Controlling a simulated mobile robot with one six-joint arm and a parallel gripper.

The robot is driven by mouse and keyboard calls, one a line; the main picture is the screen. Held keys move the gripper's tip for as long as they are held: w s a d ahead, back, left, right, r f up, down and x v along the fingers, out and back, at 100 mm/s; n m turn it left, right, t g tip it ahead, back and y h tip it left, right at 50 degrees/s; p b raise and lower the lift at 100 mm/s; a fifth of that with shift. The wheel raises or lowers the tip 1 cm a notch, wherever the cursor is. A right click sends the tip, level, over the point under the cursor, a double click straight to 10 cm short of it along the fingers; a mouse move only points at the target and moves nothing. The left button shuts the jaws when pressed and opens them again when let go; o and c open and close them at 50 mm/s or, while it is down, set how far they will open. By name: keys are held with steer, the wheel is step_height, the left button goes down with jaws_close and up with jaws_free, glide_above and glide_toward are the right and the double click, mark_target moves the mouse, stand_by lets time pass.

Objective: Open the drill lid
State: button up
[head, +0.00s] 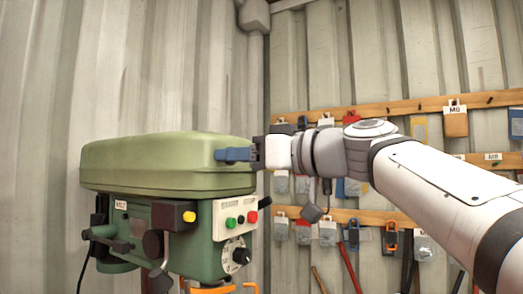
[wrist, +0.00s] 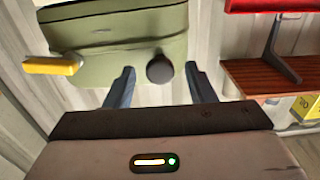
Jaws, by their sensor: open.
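The green drill lid (head: 150,165) lies flat and shut on top of the drill's green head (head: 150,218). In the wrist view the lid (wrist: 115,35) fills the upper left, with a round black knob (wrist: 160,69) on its near edge. My gripper (head: 222,155) is at the lid's right end, level with its side. In the wrist view its two blue-grey fingers (wrist: 159,72) are open, one on each side of the knob. I cannot tell whether either finger touches the knob. The head view hides the knob behind the gripper.
The drill's control panel (head: 236,218) has green and red buttons and a dial, below my gripper. Wooden rails (head: 400,107) with hung tools and tags line the back wall at right. A red item (wrist: 275,6) and a brown shelf (wrist: 265,78) show at right in the wrist view.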

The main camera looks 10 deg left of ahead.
jaws_close()
stand_by(0.6)
